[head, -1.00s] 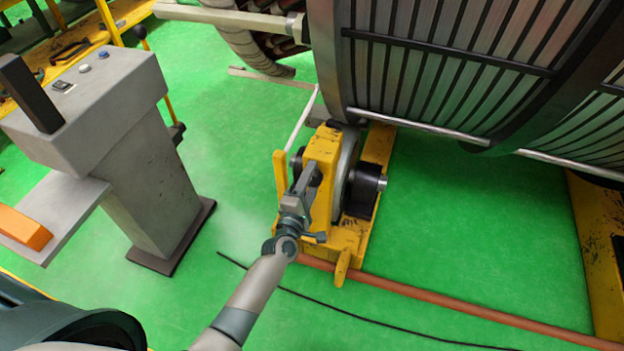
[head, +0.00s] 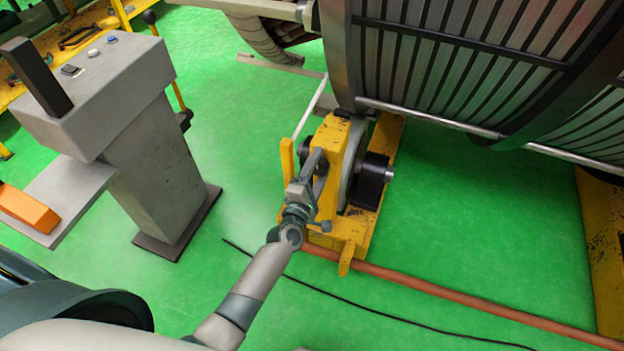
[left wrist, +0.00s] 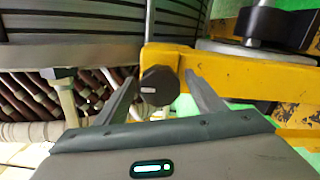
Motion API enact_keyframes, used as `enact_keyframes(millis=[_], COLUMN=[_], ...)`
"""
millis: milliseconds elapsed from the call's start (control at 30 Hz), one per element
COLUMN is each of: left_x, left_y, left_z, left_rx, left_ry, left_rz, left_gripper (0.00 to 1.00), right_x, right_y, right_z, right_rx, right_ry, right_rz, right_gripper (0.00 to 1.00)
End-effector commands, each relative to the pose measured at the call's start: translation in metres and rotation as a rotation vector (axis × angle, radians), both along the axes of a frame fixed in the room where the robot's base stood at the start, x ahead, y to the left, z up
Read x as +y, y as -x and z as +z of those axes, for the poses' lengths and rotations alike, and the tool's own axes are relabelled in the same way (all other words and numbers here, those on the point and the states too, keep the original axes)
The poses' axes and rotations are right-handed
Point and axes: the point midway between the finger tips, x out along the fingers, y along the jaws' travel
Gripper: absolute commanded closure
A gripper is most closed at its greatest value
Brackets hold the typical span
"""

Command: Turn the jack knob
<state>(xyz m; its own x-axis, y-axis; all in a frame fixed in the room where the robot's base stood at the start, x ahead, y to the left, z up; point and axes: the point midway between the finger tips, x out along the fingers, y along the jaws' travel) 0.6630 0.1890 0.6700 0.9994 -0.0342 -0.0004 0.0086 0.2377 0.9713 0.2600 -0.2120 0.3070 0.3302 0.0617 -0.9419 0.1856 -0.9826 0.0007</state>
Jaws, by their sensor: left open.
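The jack knob (left wrist: 158,86) is a dark, faceted knob with a small light label, on the side of the yellow jack (left wrist: 215,62). In the left wrist view it sits between and beyond the two open fingers of my left gripper (left wrist: 160,92), with a gap on each side. My right gripper is not in view.
A large ribbed stator (head: 450,60) stands above and behind the jack. A grey pedestal (head: 155,165) with a control box stands at left.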

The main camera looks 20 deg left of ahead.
Motion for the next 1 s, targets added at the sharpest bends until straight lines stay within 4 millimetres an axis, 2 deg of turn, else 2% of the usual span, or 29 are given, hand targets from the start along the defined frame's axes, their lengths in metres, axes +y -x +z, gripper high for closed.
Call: enact_keyframes(millis=[167, 367, 1000], left_x=[0.0, 0.001, 0.005], left_y=[0.009, 0.034, 0.15], left_z=[-0.001, -0.001, -0.002], left_rx=[0.0, 0.002, 0.002], left_ry=[-0.001, -0.001, 0.0], left_rz=[0.0, 0.0, 0.0], left_gripper=[0.37, 0.37, 0.37], right_x=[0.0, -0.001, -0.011], right_y=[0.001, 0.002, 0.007], right_z=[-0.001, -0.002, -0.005], right_rx=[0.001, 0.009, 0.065], right_ry=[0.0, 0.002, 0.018], right_rz=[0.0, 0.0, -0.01], right_gripper=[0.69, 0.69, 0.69])
